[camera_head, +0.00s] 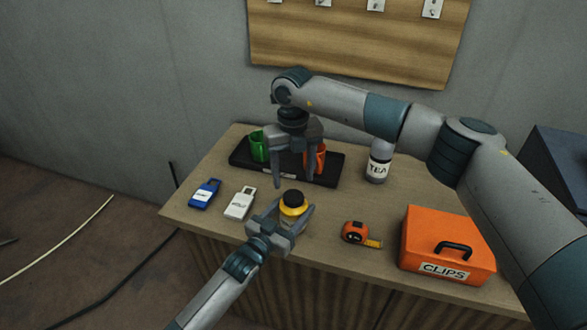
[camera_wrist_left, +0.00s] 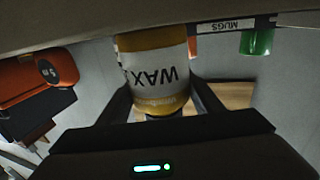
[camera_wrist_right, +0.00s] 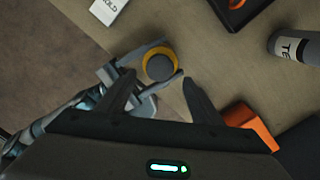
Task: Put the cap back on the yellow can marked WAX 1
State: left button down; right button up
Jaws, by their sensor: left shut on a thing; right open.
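The yellow can (camera_head: 296,209) stands near the table's front edge, with WAX upside down on its white label in the left wrist view (camera_wrist_left: 155,75). I cannot read a number. A dark round cap (camera_head: 293,197) sits on its top; it shows as a grey disc inside the yellow rim in the right wrist view (camera_wrist_right: 159,68). I cannot tell how firmly it is seated. My left gripper (camera_head: 292,213) is shut around the can's body. My right gripper (camera_head: 291,180) is open and empty, pointing down just above and behind the can, fingers apart from the cap.
A black tray (camera_head: 270,171) with a green mug (camera_head: 258,146) and an orange mug (camera_head: 314,158) lies behind. A TEA canister (camera_head: 378,165), tape measure (camera_head: 358,233) and orange CLIPS box (camera_head: 440,235) stand right. Blue (camera_head: 204,194) and white (camera_head: 240,203) tags lie left.

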aim_at(294, 196)
jog(key=n, duration=0.6)
jog(key=shift+r, duration=0.2)
jog(key=n, duration=0.5)
jog(key=shift+r+n, duration=0.2)
jog(key=shift+n, duration=0.1)
jog(key=n, duration=0.6)
jog(key=shift+r, duration=0.2)
jog(key=n, duration=0.6)
jog(key=shift+r+n, duration=0.2)
jog(key=shift+n, duration=0.1)
jog(key=shift+f, duration=4.05)
jog(key=c, duration=1.1)
jog(key=shift+c, duration=0.2)
